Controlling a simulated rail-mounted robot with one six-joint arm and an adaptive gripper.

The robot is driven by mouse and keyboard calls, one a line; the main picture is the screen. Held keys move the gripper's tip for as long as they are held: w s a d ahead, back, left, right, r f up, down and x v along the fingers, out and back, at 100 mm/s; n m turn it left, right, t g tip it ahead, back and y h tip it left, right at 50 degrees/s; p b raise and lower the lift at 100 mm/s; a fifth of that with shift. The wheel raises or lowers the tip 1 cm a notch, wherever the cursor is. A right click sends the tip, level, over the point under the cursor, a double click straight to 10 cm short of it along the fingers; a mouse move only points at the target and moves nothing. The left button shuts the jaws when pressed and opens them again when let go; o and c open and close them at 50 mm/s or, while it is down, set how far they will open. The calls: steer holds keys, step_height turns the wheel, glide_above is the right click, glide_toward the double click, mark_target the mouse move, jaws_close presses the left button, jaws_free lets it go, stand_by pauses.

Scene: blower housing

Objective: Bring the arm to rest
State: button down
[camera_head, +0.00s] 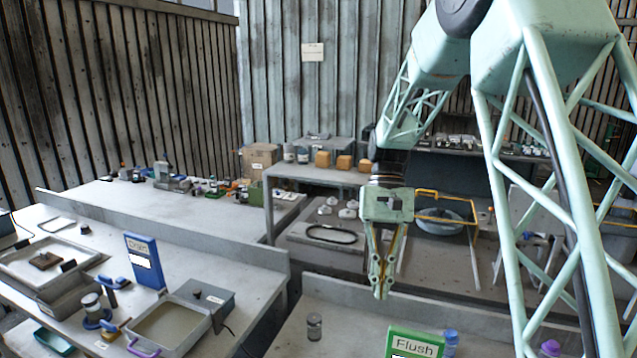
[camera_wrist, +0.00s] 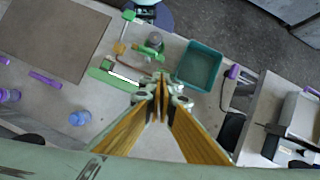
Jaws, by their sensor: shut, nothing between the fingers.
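My gripper (camera_head: 381,290) hangs fingers-down from my pale green arm, in the air above the benches in the head view. Its fingers are closed together and hold nothing. In the wrist view my gripper (camera_wrist: 162,84) shows its two yellow-sided fingers meeting near the centre of the picture. Below it is a bench with a green flat item, a teal tray (camera_wrist: 200,66) and a green valve-like piece (camera_wrist: 150,50). The fingers look apart from these things, but the exact height is hard to tell.
A green "Flush" sign (camera_head: 415,343), a small jar (camera_head: 314,327) and a blue bottle (camera_head: 450,340) stand on the near bench. A blue sign (camera_head: 144,262) and a grey tray (camera_head: 168,325) are on the left bench. A shelf with orange boxes (camera_head: 322,159) stands behind.

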steer(key=s+d+r+t+b, duration=0.1)
steer(key=s+d+r+t, duration=0.1)
steer(key=s+r, duration=0.55)
steer(key=s+d+r+t, duration=0.2)
steer(key=s+r, duration=0.5)
steer(key=s, duration=0.1)
steer(key=s+d+t+b, duration=0.1)
steer(key=s+t, duration=0.4)
steer(key=s, duration=1.6)
steer(key=shift+s+d+r+n+h, duration=0.15)
steer(key=shift+s+d+n+h, duration=0.2)
steer(key=shift+d, duration=0.35)
